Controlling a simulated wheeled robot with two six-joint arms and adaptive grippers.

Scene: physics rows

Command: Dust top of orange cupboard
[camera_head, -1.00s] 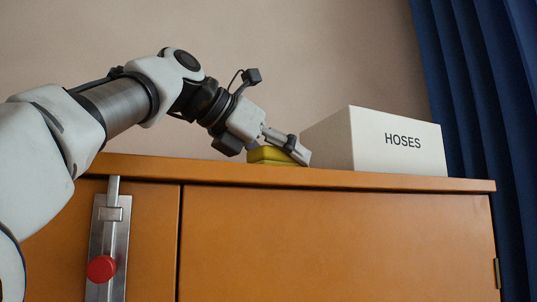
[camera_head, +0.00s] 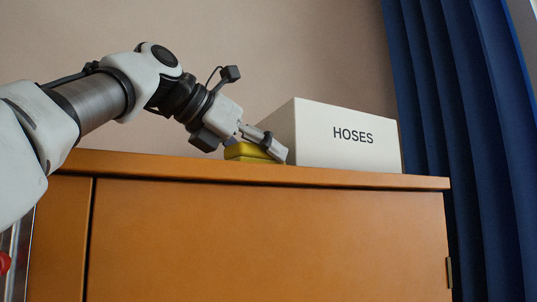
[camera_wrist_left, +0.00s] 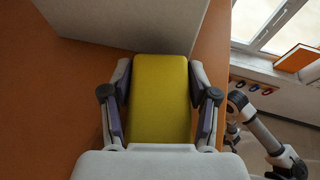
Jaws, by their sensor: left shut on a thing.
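The orange cupboard (camera_head: 270,240) fills the lower part of the head view, seen from below its top edge. Its top surface (camera_wrist_left: 50,120) shows as an orange strip in the left wrist view. My left gripper (camera_head: 268,148) is over the cupboard top, near the front edge, shut on a yellow block-shaped pad (camera_head: 242,150). In the left wrist view the pad (camera_wrist_left: 160,100) sits between both fingers. The pad appears low on the top; its underside is hidden, so contact is not certain. My right gripper cannot be made out.
A white box (camera_head: 350,140) labelled HOSES stands on the cupboard top, right of the pad and close to it; touching or not is unclear. A blue curtain (camera_head: 440,110) hangs at right. The wrist view shows a window (camera_wrist_left: 265,25) beyond the cupboard edge.

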